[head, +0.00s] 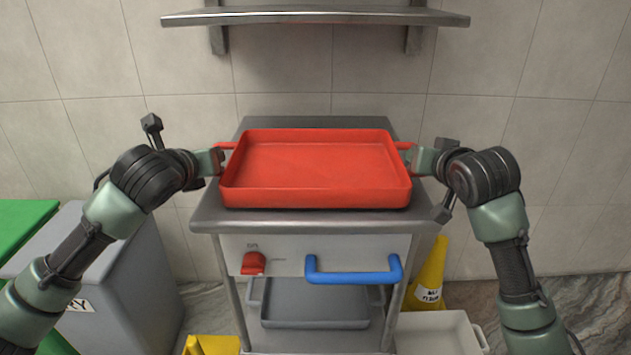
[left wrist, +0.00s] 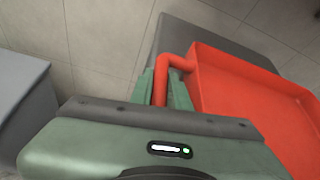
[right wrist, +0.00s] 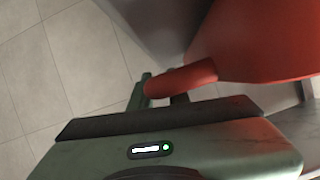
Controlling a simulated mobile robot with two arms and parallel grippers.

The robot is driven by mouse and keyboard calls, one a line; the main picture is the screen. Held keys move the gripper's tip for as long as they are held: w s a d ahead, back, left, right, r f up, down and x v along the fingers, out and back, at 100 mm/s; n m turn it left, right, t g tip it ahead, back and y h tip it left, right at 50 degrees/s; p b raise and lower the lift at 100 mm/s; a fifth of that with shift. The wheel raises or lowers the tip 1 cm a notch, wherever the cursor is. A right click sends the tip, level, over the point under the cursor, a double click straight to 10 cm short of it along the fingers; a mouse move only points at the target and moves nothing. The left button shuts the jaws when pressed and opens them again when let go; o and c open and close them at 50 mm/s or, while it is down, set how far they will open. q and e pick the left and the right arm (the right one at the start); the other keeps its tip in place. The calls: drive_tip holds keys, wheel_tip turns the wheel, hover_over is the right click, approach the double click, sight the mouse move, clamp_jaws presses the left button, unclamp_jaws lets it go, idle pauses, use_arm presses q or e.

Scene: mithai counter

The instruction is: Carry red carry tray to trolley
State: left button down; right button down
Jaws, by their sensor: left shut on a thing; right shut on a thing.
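The red carry tray (head: 315,165) is empty and looks level in the head view. It is over the grey top of the metal trolley (head: 310,222); I cannot tell whether it rests on the top or hangs just above it. My left gripper (head: 219,158) is shut on the tray's left handle, which also shows between the fingers in the left wrist view (left wrist: 162,85). My right gripper (head: 411,160) is shut on the right handle, and the handle (right wrist: 182,78) shows in the right wrist view.
The trolley front has a red knob (head: 253,263) and a blue handle (head: 353,277). A grey tray (head: 315,318) sits on its lower shelf. A grey bin (head: 110,270) stands left, a yellow cone (head: 430,275) and white crate (head: 440,330) right. A metal wall shelf (head: 315,17) is above.

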use_arm(q)
drive_tip(key=shift+a+f+b, duration=0.1)
drive_tip(key=shift+f+b, duration=0.25)
drive_tip(key=shift+f, duration=0.1)
use_arm(e)
drive_tip(key=shift+d+f, duration=0.1)
drive_tip(key=shift+f, duration=0.35)
use_arm(q)
drive_tip(key=c, duration=1.3)
unclamp_jaws()
drive_tip(key=shift+c, duration=0.2)
use_arm(e)
drive_tip(key=c, duration=1.3)
unclamp_jaws()
drive_tip(key=shift+c, duration=0.2)
use_arm(q)
drive_tip(key=shift+s+r, duration=0.1)
drive_tip(key=v, duration=1.1)
drive_tip(key=shift+s+r, duration=0.15)
drive_tip(key=shift+s, duration=0.15)
use_arm(e)
drive_tip(key=v, duration=1.2)
use_arm(q)
drive_tip(key=o, duration=0.8)
